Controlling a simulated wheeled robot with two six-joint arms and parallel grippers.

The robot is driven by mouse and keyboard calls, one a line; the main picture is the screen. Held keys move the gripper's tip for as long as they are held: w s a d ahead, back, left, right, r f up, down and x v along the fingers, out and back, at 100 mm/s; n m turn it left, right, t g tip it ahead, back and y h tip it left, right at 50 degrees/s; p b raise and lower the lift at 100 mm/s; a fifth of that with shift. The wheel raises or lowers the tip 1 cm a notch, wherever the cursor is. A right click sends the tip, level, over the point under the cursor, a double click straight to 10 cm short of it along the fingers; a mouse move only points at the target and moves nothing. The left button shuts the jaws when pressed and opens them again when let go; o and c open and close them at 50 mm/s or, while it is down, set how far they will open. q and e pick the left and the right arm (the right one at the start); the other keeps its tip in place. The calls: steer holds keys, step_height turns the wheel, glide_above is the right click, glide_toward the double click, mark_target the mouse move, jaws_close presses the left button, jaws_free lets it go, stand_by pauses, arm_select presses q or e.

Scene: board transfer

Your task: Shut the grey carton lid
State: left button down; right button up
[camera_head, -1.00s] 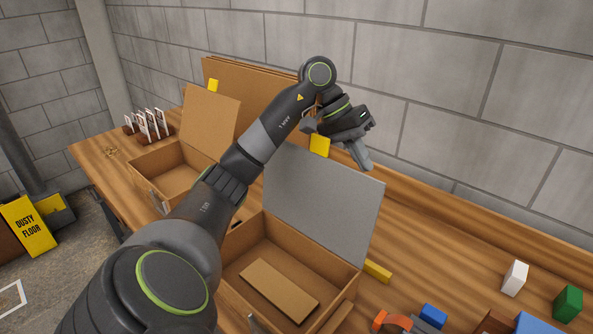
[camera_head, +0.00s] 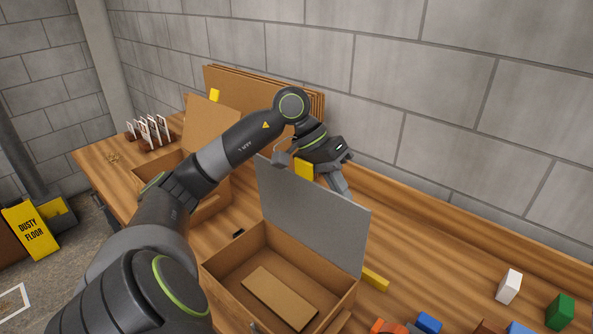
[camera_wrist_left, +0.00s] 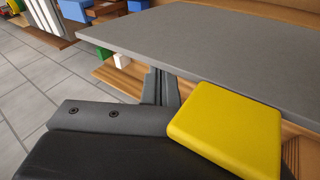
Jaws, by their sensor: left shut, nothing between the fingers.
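The grey lid (camera_head: 318,222) stands raised at the back edge of the open brown carton (camera_head: 235,262), tilted slightly forward. A flat brown piece (camera_head: 279,297) lies on the carton's floor. A yellow tab (camera_head: 305,169) shows at the lid's top edge and is large in the left wrist view (camera_wrist_left: 228,125). My left gripper (camera_head: 343,190) is shut and empty at the lid's far side, near its top edge, with its fingertips partly hidden by the lid. The lid (camera_wrist_left: 230,50) spans the left wrist view close to the fingers; contact cannot be told. My right gripper is not in view.
A second open brown carton (camera_head: 210,208) stands to the left, partly behind my arm. Brown boards (camera_head: 265,90) lean against the wall. White (camera_head: 509,286), green (camera_head: 560,312) and blue (camera_head: 428,322) blocks lie at the right. The bench behind the lid has free room.

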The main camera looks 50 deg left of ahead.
arm_select(q)
steer(key=shift+s, duration=0.75)
steer(key=s+b, duration=0.1)
steer(key=s+f+b, duration=0.1)
steer(key=s, duration=0.1)
steer(key=s+b, duration=0.1)
steer(key=shift+s+d+f, duration=0.15)
steer(key=shift+s+d, duration=0.1)
steer(key=shift+d, duration=0.1)
steer(key=shift+r+p, duration=0.85)
steer(key=shift+r, duration=1.65)
